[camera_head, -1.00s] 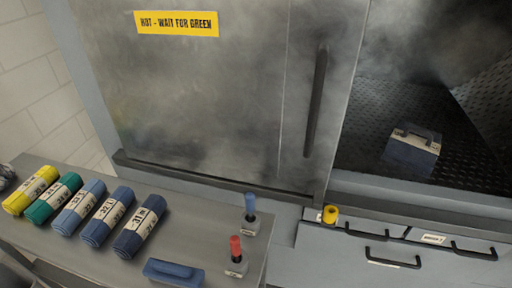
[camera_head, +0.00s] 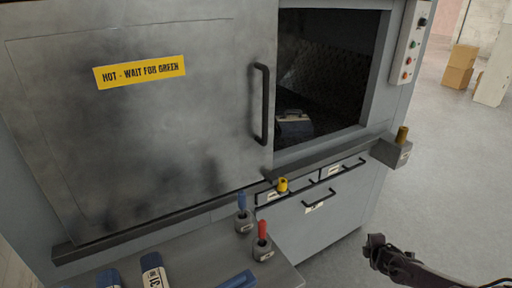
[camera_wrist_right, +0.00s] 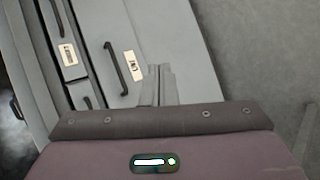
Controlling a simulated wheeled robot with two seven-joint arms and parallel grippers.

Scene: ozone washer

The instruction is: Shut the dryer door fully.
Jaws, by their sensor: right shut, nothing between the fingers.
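The grey dryer door (camera_head: 160,130) is a sliding panel with a yellow "HOT - WAIT FOR GREEN" label and a black vertical handle (camera_head: 262,105) near its right edge. The door stands open, and the dark opening (camera_head: 325,70) shows to its right, with a dark box (camera_head: 293,127) inside. My right gripper (camera_head: 374,246) is shut and empty, low over the floor to the right of the machine and well away from the handle. In the right wrist view its closed fingers (camera_wrist_right: 158,82) point toward the drawer fronts. My left gripper is out of view.
Drawers with handles (camera_head: 320,198) lie below.

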